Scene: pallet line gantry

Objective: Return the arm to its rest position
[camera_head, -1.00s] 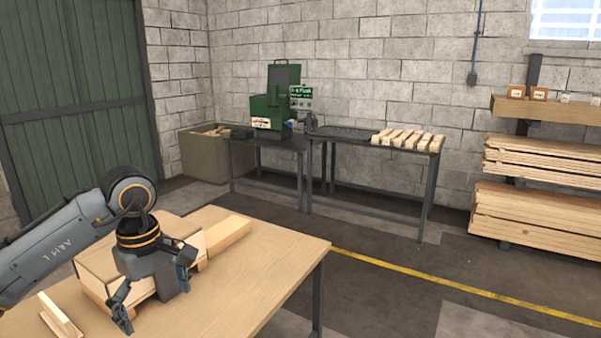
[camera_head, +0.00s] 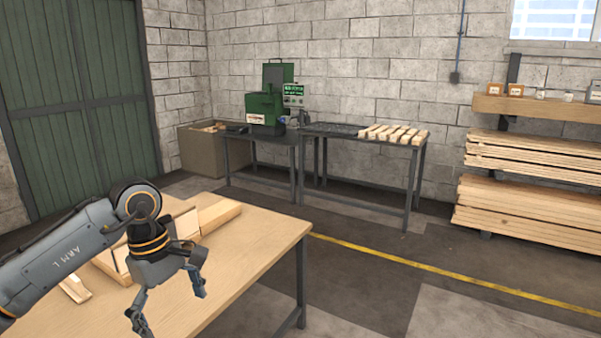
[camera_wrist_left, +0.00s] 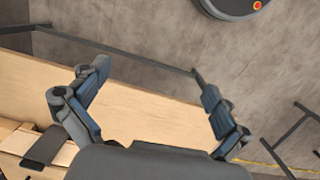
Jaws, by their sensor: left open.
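My left arm (camera_head: 62,255) comes in from the left over the wooden table. Its left gripper (camera_head: 170,308) points down in the head view, with its two fingers spread apart and nothing between them. In the left wrist view, the open left gripper (camera_wrist_left: 152,75) has one finger over the light wooden tabletop (camera_wrist_left: 150,108) and the other by the table's edge, with grey floor beyond. My right gripper is in neither view.
The wooden table (camera_head: 255,245) holds a wooden block (camera_head: 220,214) and a small wooden piece (camera_head: 75,288), partly behind my arm. A green machine (camera_head: 265,108) and a dark bench with several wood blocks (camera_head: 395,133) stand by the wall. Floor right of the table is clear.

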